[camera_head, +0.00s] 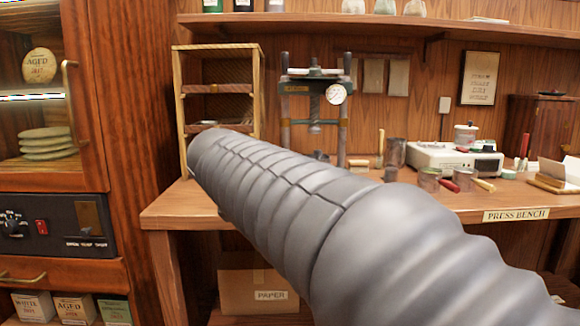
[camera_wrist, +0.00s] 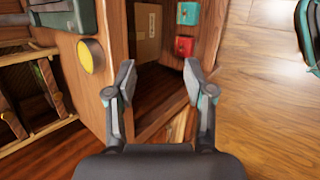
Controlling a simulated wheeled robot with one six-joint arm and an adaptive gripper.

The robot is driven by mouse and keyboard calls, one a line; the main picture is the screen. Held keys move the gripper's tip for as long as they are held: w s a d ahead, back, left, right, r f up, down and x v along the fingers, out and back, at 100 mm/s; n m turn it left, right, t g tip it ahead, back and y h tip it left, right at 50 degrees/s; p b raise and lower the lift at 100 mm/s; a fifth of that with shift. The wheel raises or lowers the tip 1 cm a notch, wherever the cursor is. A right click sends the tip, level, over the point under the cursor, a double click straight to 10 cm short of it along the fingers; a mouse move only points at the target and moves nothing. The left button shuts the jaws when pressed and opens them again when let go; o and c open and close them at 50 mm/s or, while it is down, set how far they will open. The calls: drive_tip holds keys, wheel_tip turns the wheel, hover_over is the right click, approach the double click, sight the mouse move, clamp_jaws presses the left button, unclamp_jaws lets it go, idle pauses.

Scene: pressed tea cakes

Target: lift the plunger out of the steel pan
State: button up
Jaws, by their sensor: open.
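I cannot pick out the steel pan or its plunger for sure. Several small metal vessels stand on the press bench (camera_head: 400,203) in the head view, among them a taller one (camera_head: 395,153) and a wider one (camera_head: 429,179). My arm crosses the head view and covers part of the bench in front of the press (camera_head: 343,130). My gripper (camera_wrist: 158,72) shows in the wrist view, with its two fingers apart and nothing between them. It is not near any of these vessels in that view. My gripper is hidden in the head view.
A wooden rack (camera_head: 178,100) stands at the bench's left end, and a tall cabinet (camera_head: 130,90) stands left of it. A white appliance (camera_head: 455,160) sits on the bench. The wrist view shows wooden furniture, red (camera_wrist: 184,47) and teal (camera_wrist: 187,13) boxes, and open floor (camera_wrist: 258,110).

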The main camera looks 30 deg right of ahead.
sight(316, 151)
drive_tip(key=w+d+r+n+g+h, duration=0.2)
drive_tip(key=w+d+r+n+h, duration=0.5)
drive_tip(key=w+d+r+n, duration=0.5)
drive_tip(key=w+d+m, duration=0.1)
drive_tip(key=d, duration=0.2)
drive_tip(key=w+d+f+m, duration=0.1)
drive_tip(key=d, duration=0.3)
drive_tip(key=w+d+f+m, duration=0.1)
drive_tip(key=d, duration=0.3)
drive_tip(key=shift+w+d+f+b, duration=0.1)
drive_tip(key=shift+w+d+b, duration=0.1)
drive_tip(key=shift+b, duration=0.2)
drive_tip(key=shift+c, duration=0.2)
clamp_jaws()
